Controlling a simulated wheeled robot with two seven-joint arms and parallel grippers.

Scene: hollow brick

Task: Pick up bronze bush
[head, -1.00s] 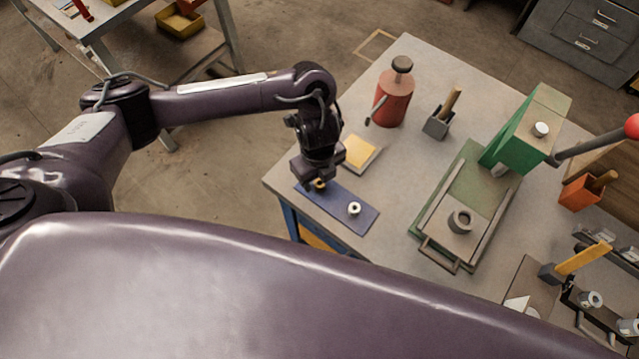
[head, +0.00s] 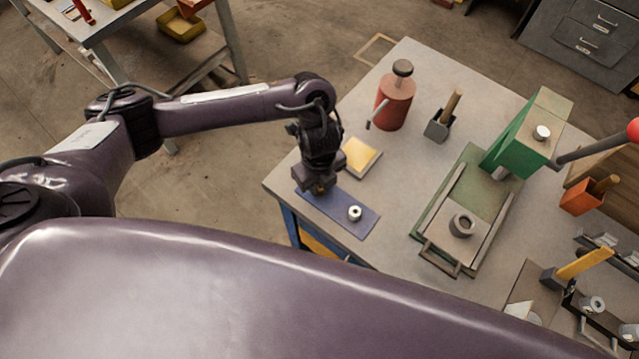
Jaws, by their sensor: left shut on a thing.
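My left gripper (head: 320,188) points down over the left part of the blue mat (head: 340,212) on the grey table. It is shut on the bronze bush (head: 318,190), a small brownish piece mostly hidden by the jaws. I cannot tell whether the bush still touches the mat. A silvery white bush (head: 355,213) with a dark hole stands on the mat to the right of the gripper. My right gripper is not in view.
A yellow pad in a tray (head: 360,156) lies just behind the gripper. A red oil can (head: 394,98), a brush holder (head: 438,127) and a green press (head: 520,135) with a grey ring (head: 462,225) on its sliding plate stand further right. Bare table (head: 400,190) lies between mat and press.

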